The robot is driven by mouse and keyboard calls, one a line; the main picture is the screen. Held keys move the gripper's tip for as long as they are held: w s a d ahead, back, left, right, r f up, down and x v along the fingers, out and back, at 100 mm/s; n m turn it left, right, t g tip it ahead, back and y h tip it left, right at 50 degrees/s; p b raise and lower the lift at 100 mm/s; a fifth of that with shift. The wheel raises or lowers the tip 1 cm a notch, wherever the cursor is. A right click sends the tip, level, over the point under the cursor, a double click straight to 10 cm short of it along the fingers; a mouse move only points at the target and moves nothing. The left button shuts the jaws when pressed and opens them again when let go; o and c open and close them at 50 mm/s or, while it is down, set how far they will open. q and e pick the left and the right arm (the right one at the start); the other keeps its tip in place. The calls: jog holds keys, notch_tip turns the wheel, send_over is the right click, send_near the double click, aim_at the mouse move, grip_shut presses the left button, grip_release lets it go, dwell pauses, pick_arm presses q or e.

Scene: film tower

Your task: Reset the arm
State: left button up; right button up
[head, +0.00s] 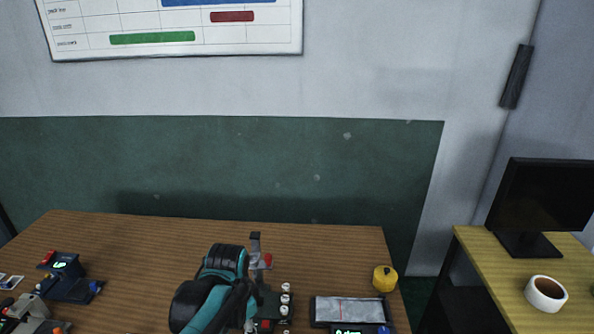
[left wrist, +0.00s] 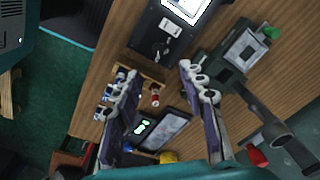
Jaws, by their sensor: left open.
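My left arm (head: 215,290), teal and black, reaches in from the bottom of the head view over the wooden table. My left gripper (left wrist: 158,70) shows in the left wrist view with its two fingers spread apart. Nothing is between the fingers; the wooden table lies beyond them. In the head view its fingertips cannot be made out behind the arm. My right gripper is in neither view.
On the table (head: 150,235) stand a dark device (head: 66,277), white-capped bottles (head: 286,299), a tray (head: 351,311) and a yellow round item (head: 385,280). A machine (left wrist: 240,65) is beside the left fingers. The table's back middle is clear.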

pick_arm(q)
jog(key=s+a+r+n+t, duration=0.2)
jog(key=s+a+n+t, duration=0.2)
jog(key=s+n, duration=0.5)
jog(key=shift+n+t, duration=0.3)
jog(key=shift+t, duration=0.7)
jog(key=shift+a, duration=0.1)
